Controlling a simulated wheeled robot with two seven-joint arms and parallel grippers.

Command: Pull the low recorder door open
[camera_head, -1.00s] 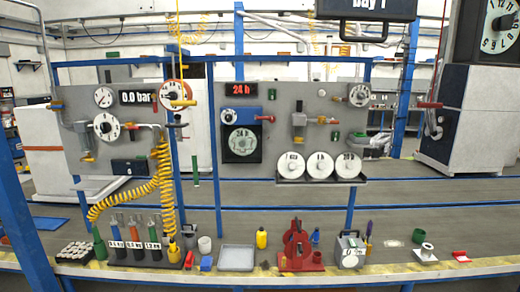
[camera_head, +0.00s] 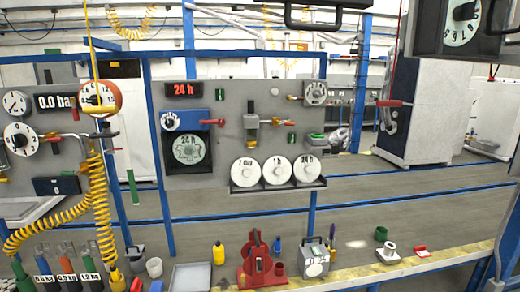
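The recorder is on the grey panel, left of the picture's middle, under a red "24 h" display (camera_head: 184,90). It has a blue upper housing (camera_head: 188,121) with a white dial on its left and a red handle (camera_head: 212,122) sticking out to the right. Below the blue housing is a square black-framed part (camera_head: 167,167) with a pale round chart (camera_head: 188,150) marked "24 h". I cannot tell whether a door there is shut or ajar.
Three white discs (camera_head: 278,171) stand on a black shelf right of the recorder. A bench along the bottom holds a grey tray (camera_head: 190,279), a yellow bottle (camera_head: 218,254) and a red device (camera_head: 256,264). A yellow coiled hose (camera_head: 100,200) hangs at left.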

